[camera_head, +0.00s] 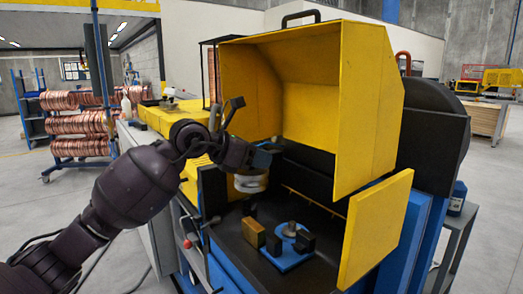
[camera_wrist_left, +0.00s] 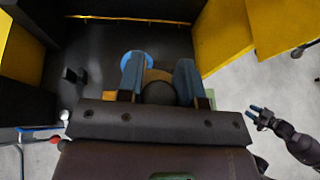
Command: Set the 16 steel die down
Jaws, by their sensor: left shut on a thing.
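The steel die, a silvery round ring (camera_head: 250,183), hangs below my left gripper (camera_head: 262,158) at the machine's open front. My left gripper is shut on it, and the die is clear of the surface below. In the left wrist view the gripper's two blue-grey fingers (camera_wrist_left: 158,80) flank a dark round part, with a tan curved edge behind it. The die's number cannot be read. My right gripper (camera_wrist_left: 256,115) shows small at the right of the left wrist view, its two blue-tipped fingers apart and nothing visible between them.
Inside the machine, a blue plate (camera_head: 286,258) carries a grey post and black blocks, with a brass-coloured block (camera_head: 254,232) beside it. A raised yellow hood (camera_head: 365,110) stands above, and a yellow side panel (camera_head: 376,230) at right. Copper coils (camera_head: 78,123) are on a rack at left.

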